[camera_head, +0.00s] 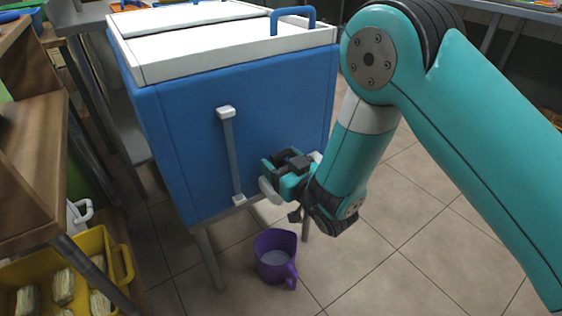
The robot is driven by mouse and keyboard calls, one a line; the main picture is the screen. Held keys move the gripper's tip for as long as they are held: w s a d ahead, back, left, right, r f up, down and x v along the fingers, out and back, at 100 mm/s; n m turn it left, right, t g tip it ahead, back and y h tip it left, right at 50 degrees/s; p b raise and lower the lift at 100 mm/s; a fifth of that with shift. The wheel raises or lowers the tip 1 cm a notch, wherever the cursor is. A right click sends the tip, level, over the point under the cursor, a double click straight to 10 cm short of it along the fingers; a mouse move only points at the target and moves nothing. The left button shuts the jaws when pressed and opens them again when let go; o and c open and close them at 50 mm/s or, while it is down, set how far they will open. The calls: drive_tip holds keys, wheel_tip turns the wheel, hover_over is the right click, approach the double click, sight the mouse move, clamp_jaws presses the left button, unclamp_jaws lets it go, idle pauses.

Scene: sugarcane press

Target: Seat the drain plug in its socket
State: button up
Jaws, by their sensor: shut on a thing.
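My gripper (272,176) is at the lower right part of the front face of a blue cooler box (180,130) with a white lid. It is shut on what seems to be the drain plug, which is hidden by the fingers. A pale grey rounded piece (270,191) shows at the fingers' lower left; I cannot tell if it is part of the plug or of the gripper. The socket is not visible behind my gripper, so I cannot tell whether the plug touches it or is in it.
A purple jug (275,256) stands on the tiled floor below my gripper. A grey vertical bar (232,158) with white ends runs down the box front, left of my gripper. A yellow crate (117,243) with bundles sits lower left. Floor to the right is clear.

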drive_tip(key=shift+f+b, duration=0.5)
drive_tip(key=shift+f, duration=0.15)
drive_tip(key=o, duration=0.7)
drive_tip(key=b+v, duration=0.2)
drive_tip(key=v, duration=0.9)
drive_tip(key=shift+r, duration=0.1)
idle(0.4)
